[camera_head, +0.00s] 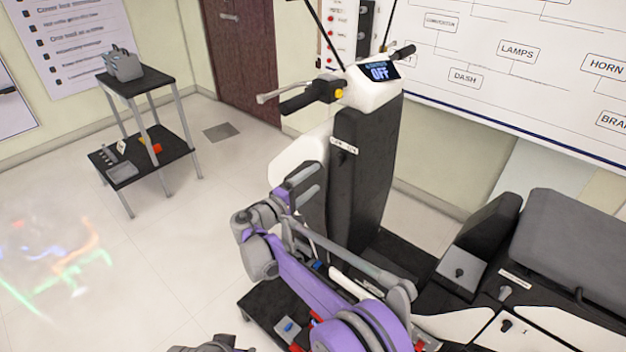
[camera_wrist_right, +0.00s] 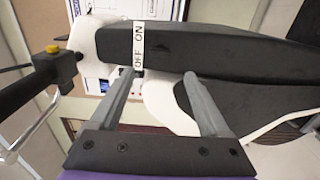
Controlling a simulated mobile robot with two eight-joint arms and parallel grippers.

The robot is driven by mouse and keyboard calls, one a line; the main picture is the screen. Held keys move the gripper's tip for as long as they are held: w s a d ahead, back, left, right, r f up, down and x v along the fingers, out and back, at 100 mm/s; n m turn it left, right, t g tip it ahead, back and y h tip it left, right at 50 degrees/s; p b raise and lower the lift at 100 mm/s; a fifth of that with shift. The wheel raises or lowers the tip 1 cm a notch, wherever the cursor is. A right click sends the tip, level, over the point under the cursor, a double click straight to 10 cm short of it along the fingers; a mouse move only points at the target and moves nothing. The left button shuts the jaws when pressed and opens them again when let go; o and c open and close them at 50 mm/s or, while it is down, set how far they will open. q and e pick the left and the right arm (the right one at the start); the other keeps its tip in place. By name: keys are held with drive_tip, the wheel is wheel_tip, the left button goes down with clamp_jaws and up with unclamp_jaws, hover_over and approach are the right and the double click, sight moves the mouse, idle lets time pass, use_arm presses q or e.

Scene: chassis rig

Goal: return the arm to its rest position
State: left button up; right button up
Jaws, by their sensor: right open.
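My right arm (camera_head: 290,275), purple and grey, reaches up from the bottom of the head view and bends at its elbow on the left. Its right gripper (camera_head: 316,178) is beside the lower part of the scooter's black steering column (camera_head: 358,180). In the right wrist view the two grey fingers (camera_wrist_right: 160,80) are spread apart with nothing between them. Beyond them is the black column (camera_wrist_right: 215,50) with an OFF/ON label (camera_wrist_right: 139,45); I cannot tell whether the fingers touch it. The left gripper does not show clearly in either view.
The seat (camera_head: 570,240) is at right. A small black-shelved cart (camera_head: 150,80) stands at back left. Open floor (camera_head: 180,250) lies left of the arm. A wiring board (camera_head: 500,80) hangs behind.

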drive_tip(key=s+d+f+m+g+y, duration=0.15)
drive_tip(key=s+d+g, duration=0.25)
drive_tip(key=s+d, duration=0.55)
drive_tip(key=s+d+m+g+y, duration=0.25)
drive_tip(key=s+d, duration=0.35)
drive_tip(key=d, duration=0.7)
drive_tip(key=s+d+f+m+g+y, duration=0.1)
drive_tip(key=s+f+m+y, duration=0.2)
drive_tip(key=s, duration=0.9)
drive_tip(key=s+f+m+g+y, duration=0.1)
drive_tip(key=s+f+m+y, duration=0.2)
drive_tip(key=s, duration=1)
wheel_tip(320, 180, down, 3)
drive_tip(key=shift+s+d+r+m+g+y, duration=0.15)
drive_tip(key=shift+d+m+g+y, duration=0.15)
drive_tip(key=shift+d+m+g, duration=0.15)
